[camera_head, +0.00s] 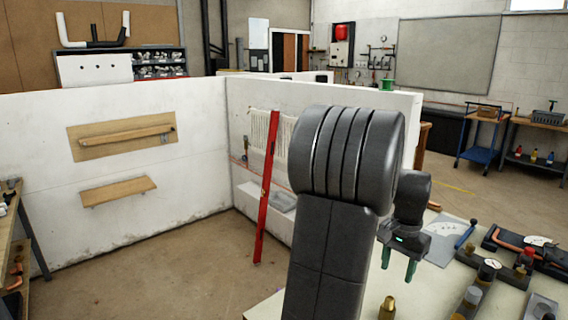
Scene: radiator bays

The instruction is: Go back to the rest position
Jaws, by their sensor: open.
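My gripper (400,262) is in the head view, right of the middle, at the end of my dark grey arm. Its two green fingers point down and stand apart, with nothing seen between them. It hangs above or in front of the pale worktable (425,285); the exact height is hard to tell. My arm stands large in the middle of the view and hides part of the bay wall and the table's left part.
A brass fitting (387,307) stands on the table near my arm. Tools and gauges (488,270) crowd the table's right side. The bay floor (180,265) is clear.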

